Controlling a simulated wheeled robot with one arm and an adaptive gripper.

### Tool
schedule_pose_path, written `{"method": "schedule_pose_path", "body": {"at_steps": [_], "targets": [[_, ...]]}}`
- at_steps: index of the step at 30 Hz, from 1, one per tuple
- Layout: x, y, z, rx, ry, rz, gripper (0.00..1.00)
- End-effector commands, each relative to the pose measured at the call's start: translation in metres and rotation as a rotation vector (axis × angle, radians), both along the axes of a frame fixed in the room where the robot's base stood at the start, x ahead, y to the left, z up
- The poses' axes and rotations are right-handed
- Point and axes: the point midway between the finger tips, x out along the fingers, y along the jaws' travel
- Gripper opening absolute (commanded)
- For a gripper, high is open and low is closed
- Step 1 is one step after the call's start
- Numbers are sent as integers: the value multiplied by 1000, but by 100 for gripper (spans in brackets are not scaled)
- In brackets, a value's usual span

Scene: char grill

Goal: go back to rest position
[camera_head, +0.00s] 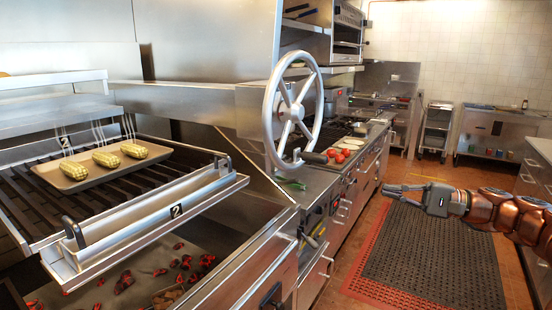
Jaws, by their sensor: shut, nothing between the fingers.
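My gripper (403,191) is at the right of the head view, at the end of my copper-coloured arm reaching in from the right edge. It points left, with its fingers together and nothing between them. It hangs in open air over the floor mat, apart from the grill and the wheel. On the grill at the left, a tray (118,174) holds several corn cobs, among them one at the right end (148,150) with thin pale wisps above it. The tray sits on the dark grate (165,178) above red coals.
A large metal handwheel (292,112) stands beside the grill. A counter with tomatoes (340,155) runs back along the left of the aisle. A dark mat with red edging (425,252) covers the aisle floor. A steel counter edge (535,180) lies at the far right.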

Motion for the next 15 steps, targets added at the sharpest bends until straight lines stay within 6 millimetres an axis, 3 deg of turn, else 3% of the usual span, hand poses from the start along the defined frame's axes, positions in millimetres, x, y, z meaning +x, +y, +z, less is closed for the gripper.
{"method": "schedule_pose_path", "body": {"at_steps": [8,15], "targets": [[-18,54,8,-72,1,101,0],[-47,105,8,-178,4,198,0]]}}
